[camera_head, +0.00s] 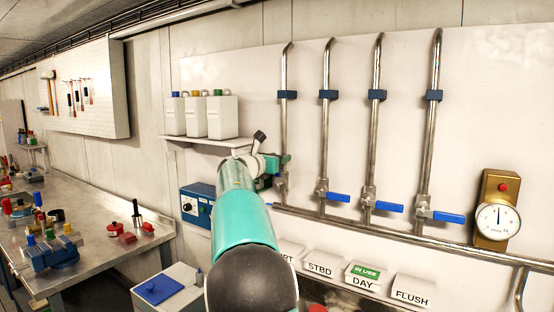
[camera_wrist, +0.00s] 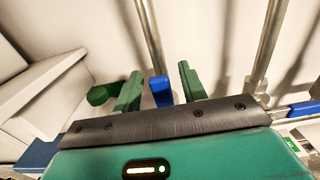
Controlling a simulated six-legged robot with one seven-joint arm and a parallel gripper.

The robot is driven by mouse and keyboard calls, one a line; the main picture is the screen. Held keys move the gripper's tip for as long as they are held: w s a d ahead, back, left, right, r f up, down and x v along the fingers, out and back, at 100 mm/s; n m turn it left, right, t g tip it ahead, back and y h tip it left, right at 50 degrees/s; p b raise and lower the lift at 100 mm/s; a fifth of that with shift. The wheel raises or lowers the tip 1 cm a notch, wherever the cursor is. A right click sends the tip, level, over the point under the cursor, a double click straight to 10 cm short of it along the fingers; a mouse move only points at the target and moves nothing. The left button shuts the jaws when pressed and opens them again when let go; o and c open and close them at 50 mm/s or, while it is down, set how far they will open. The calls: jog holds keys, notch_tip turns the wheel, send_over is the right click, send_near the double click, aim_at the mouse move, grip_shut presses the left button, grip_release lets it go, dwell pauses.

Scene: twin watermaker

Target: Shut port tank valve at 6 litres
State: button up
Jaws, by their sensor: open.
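My gripper (camera_head: 278,163) is at the leftmost of the upright pipes, just above its valve body (camera_head: 282,187). In the wrist view my gripper (camera_wrist: 160,90) is open, its green fingers on either side of a blue piece (camera_wrist: 160,91). This looks like the port valve handle, in line with the pipe (camera_wrist: 150,40). I cannot tell whether the fingers touch it. In the head view that handle is hidden behind my arm. The port label (camera_head: 289,250) is partly covered. A round gauge (camera_head: 498,222) at the right has its needle roughly upright; its figures are too small to read.
Blue handles of the STBD (camera_head: 334,197), DAY (camera_head: 383,206) and FLUSH (camera_head: 447,217) valves stick out sideways to the right. DAY carries a green IN USE tag (camera_head: 366,271). White jugs (camera_head: 222,117) stand on a shelf at left; a metal bench (camera_head: 95,250) lies further left.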

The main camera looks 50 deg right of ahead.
grip_shut()
jog(key=shift+s, duration=0.2)
jog(key=s+f+m, duration=0.3)
jog(key=s+m, duration=0.3)
jog(key=m, duration=0.3)
jog(key=shift+s+d+m, duration=0.15)
jog(key=shift+d+m, duration=0.15)
jog(key=shift+m, duration=0.1)
jog(key=shift+f, duration=0.1)
dwell(0.3)
